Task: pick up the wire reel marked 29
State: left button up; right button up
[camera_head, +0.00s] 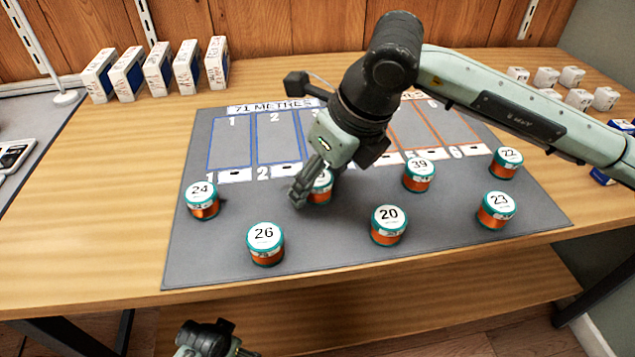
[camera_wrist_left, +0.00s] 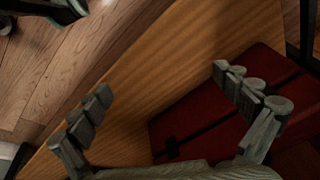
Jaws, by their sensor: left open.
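Several copper-orange wire reels with teal rims and white numbered tops stand on a grey mat (camera_head: 330,255). A partly covered reel (camera_head: 321,190) stands near the mat's middle. Its number is mostly hidden, so I cannot read it as 29. My right gripper (camera_head: 303,186) points down at this reel's left side and covers part of it. I cannot tell whether its fingers touch or grip the reel. My left gripper (camera_wrist_left: 165,90) is open and empty in the left wrist view, away from the reels. Part of the left arm shows at the head view's bottom.
Nearby reels read 24 (camera_head: 202,201), 26 (camera_head: 266,244), 20 (camera_head: 388,225), 39 (camera_head: 419,175), 23 (camera_head: 496,210) and 22 (camera_head: 507,163). Boxes (camera_head: 158,68) stand at the back left. Small white blocks (camera_head: 546,77) stand at the right. A red case (camera_wrist_left: 215,105) shows in the left wrist view.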

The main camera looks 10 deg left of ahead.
jog(key=c, duration=0.9)
jog(key=shift+r, duration=0.1)
